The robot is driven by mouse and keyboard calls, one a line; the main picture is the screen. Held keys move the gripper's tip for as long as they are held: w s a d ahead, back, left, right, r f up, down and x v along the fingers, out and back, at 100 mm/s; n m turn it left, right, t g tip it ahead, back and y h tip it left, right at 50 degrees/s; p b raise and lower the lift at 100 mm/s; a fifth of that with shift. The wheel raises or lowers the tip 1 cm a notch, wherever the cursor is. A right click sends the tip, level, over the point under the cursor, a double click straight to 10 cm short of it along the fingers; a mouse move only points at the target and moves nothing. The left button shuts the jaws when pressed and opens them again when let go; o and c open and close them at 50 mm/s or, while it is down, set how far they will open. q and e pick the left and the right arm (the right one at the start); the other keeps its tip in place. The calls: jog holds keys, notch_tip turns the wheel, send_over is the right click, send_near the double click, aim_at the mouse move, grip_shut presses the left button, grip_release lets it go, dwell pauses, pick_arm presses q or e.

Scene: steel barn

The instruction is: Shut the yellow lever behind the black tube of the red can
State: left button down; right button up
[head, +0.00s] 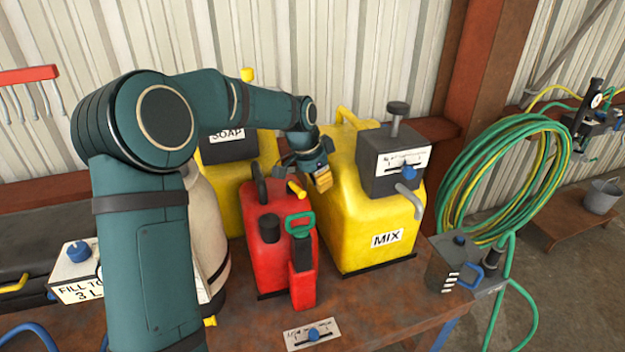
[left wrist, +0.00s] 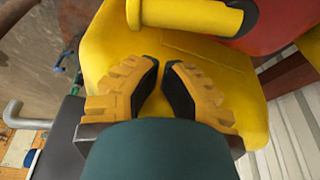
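The red can (head: 262,262) stands on the bench, with a black tube (head: 259,184) rising at its top. The yellow lever (head: 296,189) shows at the can's top, right of the tube. A yellow bar, apparently that lever, shows at the top of the left wrist view (left wrist: 190,14), with part of the red can (left wrist: 275,18) beside it. My left gripper (head: 322,180) is over the yellow MIX container, just right of the lever and apart from it. In the left wrist view its fingers (left wrist: 163,75) have a narrow empty gap between them. My right gripper is out of view.
The yellow MIX container (head: 350,225) with a grey pump box (head: 382,180) stands close on the right. A yellow SOAP container (head: 228,170) is behind. Bare bench (head: 375,310) lies in front.

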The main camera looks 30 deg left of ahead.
pick_arm(q)
jog(key=v, duration=1)
jog(key=shift+d, duration=0.15)
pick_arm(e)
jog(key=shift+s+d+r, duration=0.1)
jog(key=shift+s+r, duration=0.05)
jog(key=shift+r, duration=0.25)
pick_arm(q)
jog(key=shift+s, duration=0.15)
